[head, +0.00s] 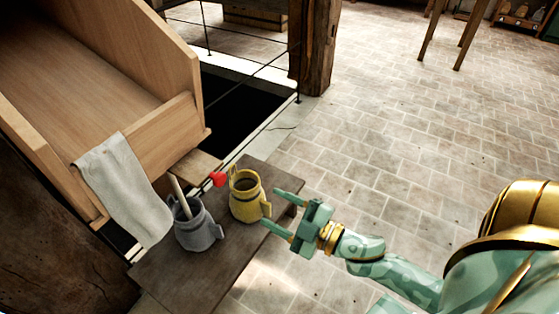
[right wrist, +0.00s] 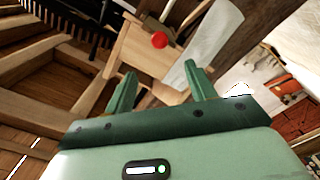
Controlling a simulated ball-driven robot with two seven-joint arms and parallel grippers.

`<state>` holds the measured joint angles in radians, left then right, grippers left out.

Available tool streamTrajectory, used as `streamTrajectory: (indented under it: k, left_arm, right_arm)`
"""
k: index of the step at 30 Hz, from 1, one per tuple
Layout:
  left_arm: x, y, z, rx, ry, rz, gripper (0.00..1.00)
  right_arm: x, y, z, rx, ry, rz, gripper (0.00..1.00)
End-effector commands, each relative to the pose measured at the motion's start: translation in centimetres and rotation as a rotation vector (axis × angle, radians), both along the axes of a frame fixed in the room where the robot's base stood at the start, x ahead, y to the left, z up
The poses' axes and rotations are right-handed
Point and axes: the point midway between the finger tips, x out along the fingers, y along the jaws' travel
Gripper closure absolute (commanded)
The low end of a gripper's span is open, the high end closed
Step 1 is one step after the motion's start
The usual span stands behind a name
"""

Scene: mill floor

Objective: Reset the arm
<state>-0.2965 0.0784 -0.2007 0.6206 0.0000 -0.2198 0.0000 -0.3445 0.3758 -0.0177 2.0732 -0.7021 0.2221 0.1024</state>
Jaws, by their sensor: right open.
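My right gripper (head: 270,207) comes in from the right in the head view, its two fingers spread and pointing left. Nothing is between the fingers in the right wrist view (right wrist: 160,72). A yellow mug (head: 246,205) stands upright on a dark wooden bench, just beyond the fingertips. Its handle side faces the gripper; I cannot tell if they touch. My left gripper is out of view.
A grey mug (head: 198,233) holding a stick stands left of the yellow one on the bench (head: 205,274). A red knob (head: 218,179) is behind. A wooden chute (head: 160,137) with a draped cloth (head: 123,187) rises at left.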

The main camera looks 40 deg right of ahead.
Motion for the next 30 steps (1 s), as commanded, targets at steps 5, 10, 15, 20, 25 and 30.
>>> streamTrajectory:
  k: [5,10,15,20,25,30]
  left_arm:
    - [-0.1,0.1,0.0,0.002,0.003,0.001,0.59]
    - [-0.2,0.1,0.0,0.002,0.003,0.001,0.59]
    - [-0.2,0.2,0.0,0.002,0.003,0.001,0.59]
    - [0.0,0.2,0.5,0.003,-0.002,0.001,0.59]
    - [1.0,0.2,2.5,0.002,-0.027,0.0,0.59]
    - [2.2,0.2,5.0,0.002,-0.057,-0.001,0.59]
  right_arm:
    - [0.0,0.0,0.0,0.0,0.0,0.0,0.45]
    - [0.0,0.0,0.0,0.0,0.0,0.0,0.45]
    - [0.1,-1.4,-2.7,-0.019,0.069,-0.056,0.45]
    - [-2.4,-5.0,-12.9,-0.01,0.336,-0.189,0.45]
    - [-11.1,-7.9,-25.0,0.021,0.726,-0.367,0.45]
    - [-24.4,-7.8,-32.9,0.042,1.117,-0.515,0.45]
